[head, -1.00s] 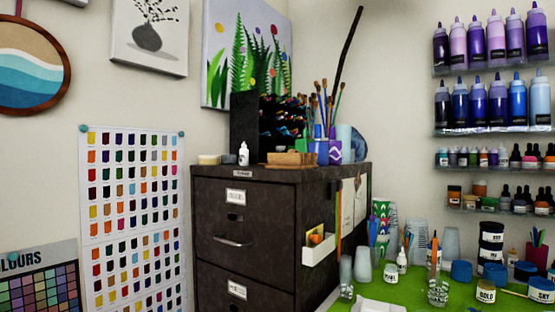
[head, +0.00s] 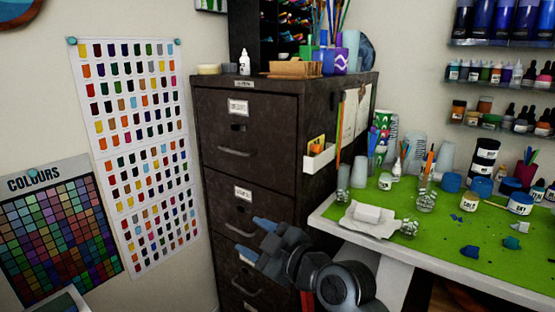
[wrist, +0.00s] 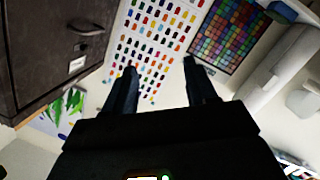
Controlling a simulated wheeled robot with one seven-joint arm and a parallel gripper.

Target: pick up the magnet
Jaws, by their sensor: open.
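I cannot make out a magnet for certain in either view. Papers (head: 355,112) hang on the right side of the dark filing cabinet (head: 247,130), and what holds them is too small to tell. My gripper (head: 255,238) is in front of the cabinet's lower drawers in the head view, pointing left. In the wrist view my gripper (wrist: 160,66) has its two fingers apart with nothing between them, facing the wall with the colour charts.
A white holder (head: 318,160) sticks out from the cabinet's side. The green-topped table (head: 440,225) at right carries cups, jars and a white block (head: 367,214). A colour chart (head: 130,130) hangs on the left wall. Brushes and boxes crowd the cabinet top.

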